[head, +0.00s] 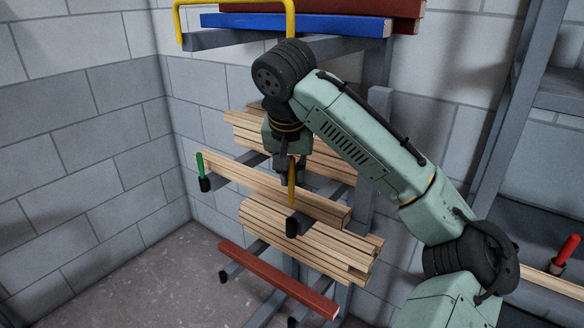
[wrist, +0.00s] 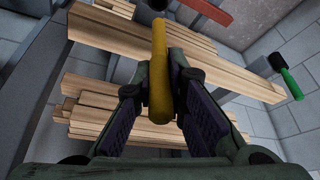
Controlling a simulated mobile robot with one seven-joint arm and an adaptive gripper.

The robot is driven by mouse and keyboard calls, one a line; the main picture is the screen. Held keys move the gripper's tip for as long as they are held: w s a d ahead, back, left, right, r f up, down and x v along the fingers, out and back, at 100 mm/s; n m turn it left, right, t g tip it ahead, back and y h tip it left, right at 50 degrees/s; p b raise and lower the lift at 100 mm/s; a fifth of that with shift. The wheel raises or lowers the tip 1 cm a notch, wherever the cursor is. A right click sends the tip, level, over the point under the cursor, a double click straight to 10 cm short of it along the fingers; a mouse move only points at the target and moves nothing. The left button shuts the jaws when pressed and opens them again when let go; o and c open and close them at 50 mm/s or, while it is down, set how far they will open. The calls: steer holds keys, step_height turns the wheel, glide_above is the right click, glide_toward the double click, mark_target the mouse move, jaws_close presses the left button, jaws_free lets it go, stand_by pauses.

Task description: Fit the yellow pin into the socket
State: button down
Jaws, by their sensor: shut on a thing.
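The yellow pin (head: 291,184) is upright between the fingers of my gripper (head: 288,172), which is shut on it. In the wrist view the pin (wrist: 160,85) runs between the two fingers (wrist: 160,92), its far end pointing to the top edge. A black socket (head: 292,227) caps the front end of a grey rack arm, just below the pin's lower end in the head view. In the wrist view a dark round part of the socket (wrist: 152,12) shows behind the pin's far end. I cannot tell whether pin and socket touch.
A green pin (head: 200,164) stands in another black socket (head: 205,184) at left. Wooden battens (head: 270,190) lie on the rack close behind the pin. A red-brown batten (head: 275,277) lies below, a blue one (head: 310,24) above. A red pin (head: 570,248) stands far right.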

mark_target(292, 218)
steer(key=shift+f+b, duration=0.7)
steer(key=shift+f, duration=0.95)
steer(key=shift+p, duration=1)
steer(key=shift+f+b, duration=1.45)
steer(key=shift+f, duration=1.15)
steer(key=c, duration=1.6)
jaws_free()
steer(key=shift+o, duration=0.2)
steer(key=shift+r, duration=0.1)
steer(key=v, duration=1.2)
